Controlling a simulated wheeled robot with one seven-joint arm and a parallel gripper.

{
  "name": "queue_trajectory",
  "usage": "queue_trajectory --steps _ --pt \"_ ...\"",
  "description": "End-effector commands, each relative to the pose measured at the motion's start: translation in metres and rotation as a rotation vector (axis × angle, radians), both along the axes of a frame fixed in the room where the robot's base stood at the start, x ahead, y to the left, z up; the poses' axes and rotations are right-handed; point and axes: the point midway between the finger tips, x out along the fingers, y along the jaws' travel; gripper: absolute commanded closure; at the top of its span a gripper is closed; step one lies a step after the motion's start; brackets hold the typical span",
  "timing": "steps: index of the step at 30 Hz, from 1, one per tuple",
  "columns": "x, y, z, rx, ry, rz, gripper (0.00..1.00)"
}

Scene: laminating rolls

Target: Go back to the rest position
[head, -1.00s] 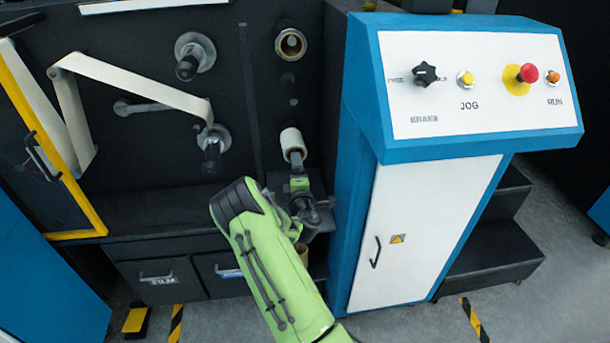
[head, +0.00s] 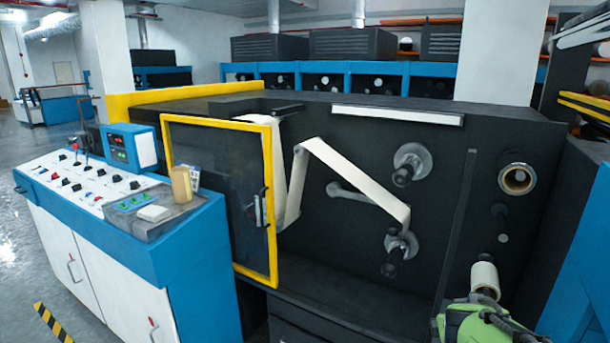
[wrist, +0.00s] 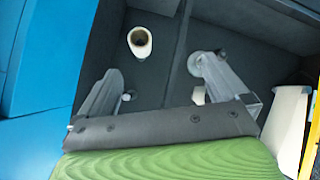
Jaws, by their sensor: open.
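My gripper (wrist: 163,80) is open in the wrist view, with its two grey fingers spread wide and nothing between them. It faces the dark machine panel and is apart from it as far as I can tell. In the head view only part of my green arm shows at the bottom right corner, and the gripper's fingers cannot be made out there. A white roll (head: 485,277) sits on the lower right spindle, just above my arm in the picture. An empty-looking brown core (head: 517,178) sits higher on the panel. A pale ring with a dark centre (wrist: 140,42) shows beyond the fingers.
A pale web (head: 350,175) runs over the panel to the lower spindle (head: 397,250). A yellow-framed door (head: 270,200) stands left of it. A blue control desk (head: 190,235) is at the left. A blue cabinet (head: 585,230) edges the right. Floor shows far left.

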Motion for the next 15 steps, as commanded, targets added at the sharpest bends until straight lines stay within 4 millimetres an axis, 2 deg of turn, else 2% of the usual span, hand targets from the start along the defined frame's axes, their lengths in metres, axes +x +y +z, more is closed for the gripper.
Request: queue_trajectory --steps 1,3,6,9,15 --pt "-0.02 0.028 0.013 0.087 -0.003 0.026 0.0" --pt "-0.049 0.064 0.022 0.194 0.025 0.069 0.0" --pt "-0.092 0.107 0.03 0.296 0.075 0.13 0.0" --pt "-0.132 0.137 0.032 0.356 0.129 0.183 0.0" --pt "-0.206 0.178 0.027 0.403 0.237 0.266 0.0"
